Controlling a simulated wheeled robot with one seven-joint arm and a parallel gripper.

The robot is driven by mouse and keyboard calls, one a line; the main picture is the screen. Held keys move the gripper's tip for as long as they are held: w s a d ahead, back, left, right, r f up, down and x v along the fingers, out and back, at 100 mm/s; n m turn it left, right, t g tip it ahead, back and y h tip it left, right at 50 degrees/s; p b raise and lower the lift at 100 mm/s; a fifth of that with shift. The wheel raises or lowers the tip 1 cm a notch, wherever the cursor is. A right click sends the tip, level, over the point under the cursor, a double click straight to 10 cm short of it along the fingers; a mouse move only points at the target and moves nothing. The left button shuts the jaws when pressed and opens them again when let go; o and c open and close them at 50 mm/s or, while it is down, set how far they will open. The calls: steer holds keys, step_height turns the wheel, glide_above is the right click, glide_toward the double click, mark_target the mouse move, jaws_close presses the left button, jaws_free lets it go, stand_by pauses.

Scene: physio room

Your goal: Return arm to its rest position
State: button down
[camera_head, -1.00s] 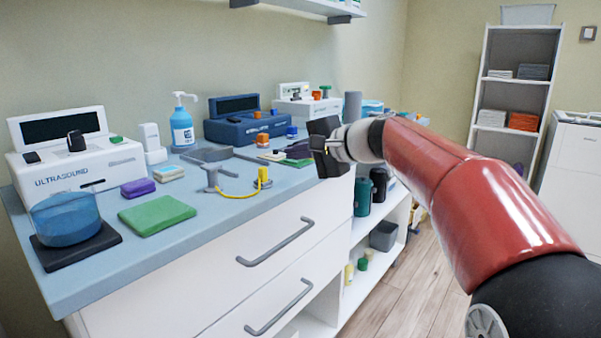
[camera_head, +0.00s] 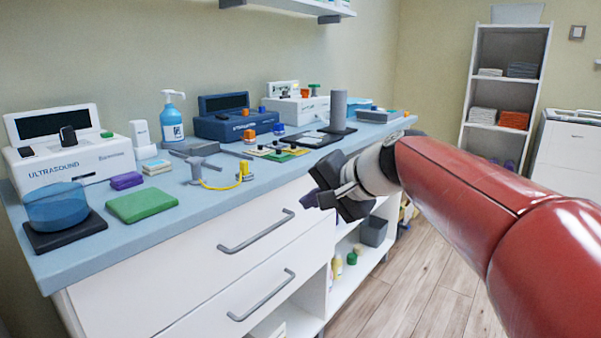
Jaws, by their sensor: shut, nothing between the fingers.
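My gripper (camera_head: 312,200) is at the end of my red arm (camera_head: 460,190), in front of the counter's front edge and to the right of the upper drawer handle. Its dark fingers point left, away from the arm. It is shut and holds nothing. It hangs in the air at about the height of the counter edge or a little below, apart from the objects on top. The gripper and wrist hide part of the open shelves under the counter.
The blue counter (camera_head: 75,262) carries a white ultrasound unit (camera_head: 95,165), a green block (camera_head: 141,204), a pump bottle (camera_head: 172,120), a blue device (camera_head: 222,127) and a grey cylinder (camera_head: 338,108). A tall shelf (camera_head: 468,85) stands at the back right. The wooden floor (camera_head: 420,285) shows bare.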

steer(key=s+d+f+n+h, duration=0.1)
steer(key=s+d+f+h, duration=0.1)
steer(key=s+d+f, duration=0.2)
steer(key=s+d+f+n+g+h, duration=0.1)
steer(key=s+d+f+n+h, duration=0.1)
steer(key=s+f, duration=0.6)
steer(key=s+d+f+n+g+h, duration=0.1)
steer(key=s+d+f+h, duration=0.3)
steer(key=s, duration=0.8)
steer(key=d+f+n, duration=0.1)
steer(key=d+f, duration=0.1)
steer(key=d, duration=0.1)
steer(key=shift+f, duration=0.2)
steer(key=shift+s, duration=0.1)
